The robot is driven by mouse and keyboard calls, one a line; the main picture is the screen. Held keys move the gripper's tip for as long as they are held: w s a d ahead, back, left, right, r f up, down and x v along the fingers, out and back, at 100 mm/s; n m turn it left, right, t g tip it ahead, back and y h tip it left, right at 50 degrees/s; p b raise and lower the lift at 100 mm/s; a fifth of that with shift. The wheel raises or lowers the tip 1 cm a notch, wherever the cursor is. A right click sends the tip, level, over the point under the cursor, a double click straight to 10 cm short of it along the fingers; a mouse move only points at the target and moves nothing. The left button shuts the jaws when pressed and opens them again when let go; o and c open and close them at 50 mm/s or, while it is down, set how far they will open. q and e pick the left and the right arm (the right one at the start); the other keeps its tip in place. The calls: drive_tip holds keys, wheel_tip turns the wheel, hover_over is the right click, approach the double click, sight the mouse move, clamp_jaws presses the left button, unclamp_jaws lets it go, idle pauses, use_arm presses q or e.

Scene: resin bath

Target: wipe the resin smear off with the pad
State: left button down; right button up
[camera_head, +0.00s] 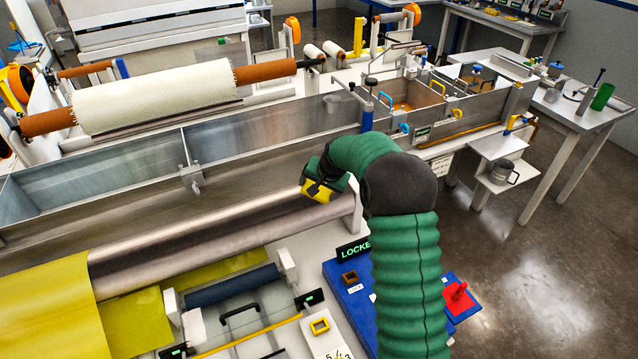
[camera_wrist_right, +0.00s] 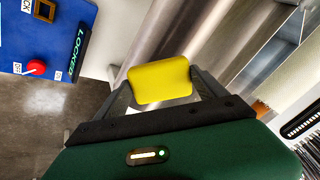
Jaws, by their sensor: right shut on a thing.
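My right gripper (camera_head: 322,180) is shut on a yellow pad (camera_head: 317,192), held out to the left of my green-sleeved arm. In the right wrist view the pad (camera_wrist_right: 160,82) sits between the two fingers of the right gripper (camera_wrist_right: 160,88). The pad is in front of a long shiny metal roller (camera_head: 230,232), close to its right end; I cannot tell whether they touch. The roller also shows behind the pad in the wrist view (camera_wrist_right: 185,35). I cannot make out a resin smear on the metal. My left gripper is not in view.
A long metal trough (camera_head: 265,130) runs behind the roller. A white fabric roll (camera_head: 155,97) lies beyond it. Yellow sheet (camera_head: 45,310) covers the front left.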

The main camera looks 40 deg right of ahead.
sight(308, 195)
drive_tip(key=w+a+f+b, duration=0.2)
drive_tip(key=shift+a+f, duration=0.1)
drive_tip(key=shift+f, duration=0.3)
drive_tip(key=shift+w+f, duration=0.2)
drive_tip(key=shift+f, duration=0.1)
drive_tip(key=shift+w+d+f, duration=0.25)
drive_tip(key=shift+d+f, duration=0.35)
drive_tip(key=shift+d, duration=0.15)
drive_tip(key=shift+d+f, duration=0.2)
drive_tip(key=shift+d, duration=0.3)
drive_tip(key=shift+a+r, duration=0.3)
drive_tip(key=shift+a, duration=0.55)
drive_tip(key=shift+w+d+f+b, duration=0.25)
drive_tip(key=shift+d+f+b, duration=0.05)
drive_tip(key=shift+d+f, duration=0.35)
drive_tip(key=shift+w+a, duration=0.15)
drive_tip(key=shift+a, duration=0.2)
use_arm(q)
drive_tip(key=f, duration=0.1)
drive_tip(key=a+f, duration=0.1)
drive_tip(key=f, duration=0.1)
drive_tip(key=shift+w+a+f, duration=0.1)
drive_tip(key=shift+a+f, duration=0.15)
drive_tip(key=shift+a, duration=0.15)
use_arm(e)
drive_tip(key=shift+f, duration=0.2)
